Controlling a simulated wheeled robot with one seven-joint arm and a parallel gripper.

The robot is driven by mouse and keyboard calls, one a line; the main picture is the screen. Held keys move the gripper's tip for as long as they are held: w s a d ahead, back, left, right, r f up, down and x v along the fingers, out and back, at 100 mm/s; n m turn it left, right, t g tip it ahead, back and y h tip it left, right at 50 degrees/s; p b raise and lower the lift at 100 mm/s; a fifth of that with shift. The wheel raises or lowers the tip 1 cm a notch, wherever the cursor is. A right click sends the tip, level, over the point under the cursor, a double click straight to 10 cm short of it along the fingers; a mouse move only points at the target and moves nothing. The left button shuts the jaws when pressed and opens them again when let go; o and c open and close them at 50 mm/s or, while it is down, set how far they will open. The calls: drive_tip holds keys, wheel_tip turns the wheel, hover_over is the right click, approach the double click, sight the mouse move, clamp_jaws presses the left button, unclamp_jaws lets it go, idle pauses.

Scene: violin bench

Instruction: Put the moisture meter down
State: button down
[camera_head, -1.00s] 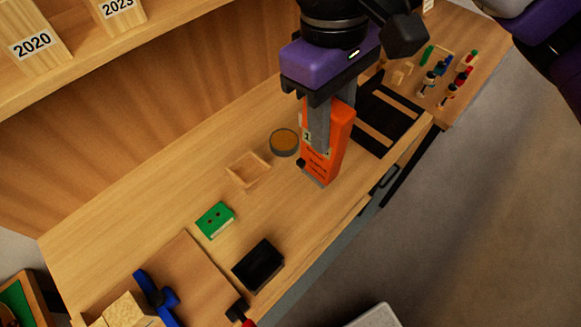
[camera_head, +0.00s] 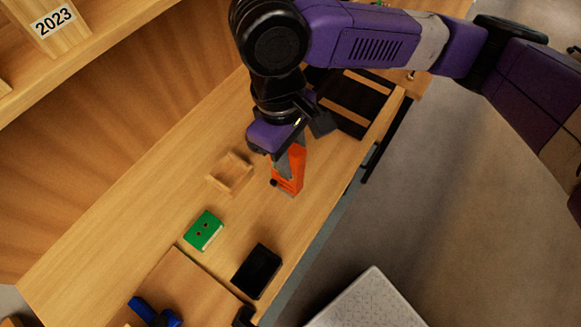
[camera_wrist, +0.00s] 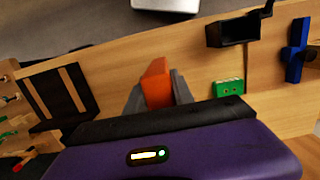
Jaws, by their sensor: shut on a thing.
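The orange moisture meter (camera_head: 289,178) is upright and slightly tilted over the bench top in the head view. My gripper (camera_head: 290,160) is shut on its upper part. Whether its lower end touches the bench I cannot tell. In the wrist view the orange meter (camera_wrist: 157,85) shows between my two grey fingers (camera_wrist: 158,97).
A small wooden tray (camera_head: 231,172) lies left of the meter. A green block with dark holes (camera_head: 203,231) and a black box (camera_head: 257,271) lie nearer. A black mat with wooden strips (camera_head: 352,100) is behind. Bare bench lies between them.

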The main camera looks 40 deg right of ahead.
drive_tip(key=shift+f, duration=2.65)
drive_tip(key=c, duration=1.1)
unclamp_jaws()
